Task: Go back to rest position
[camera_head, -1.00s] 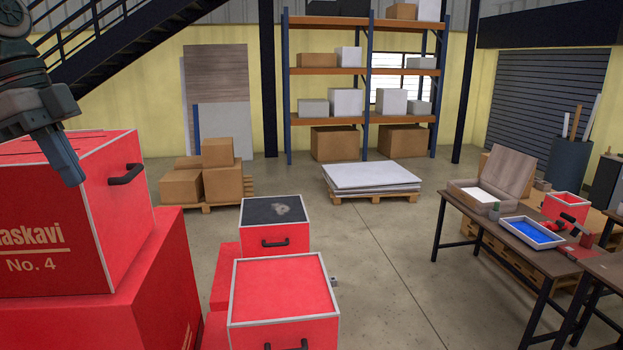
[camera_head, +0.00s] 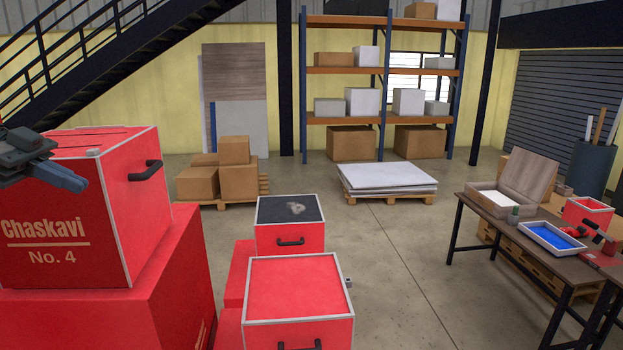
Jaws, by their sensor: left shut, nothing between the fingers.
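My left gripper (camera_head: 72,180) comes in at the left edge, in front of the upper part of the big red box (camera_head: 95,225) marked "Chaskavi No. 4". Its fingers are shut, with nothing held, and point right and slightly down. I cannot tell whether it touches the box. The red box sits on a larger red block (camera_head: 150,295) and has a black handle (camera_head: 147,170) on its right face. My right gripper is not in view.
Two smaller red boxes stand in the middle, one with a red top (camera_head: 300,287) and one with a black top (camera_head: 290,210). A table (camera_head: 470,212) with a blue tray (camera_head: 552,236) stands at right. Open floor (camera_head: 400,260) lies between.

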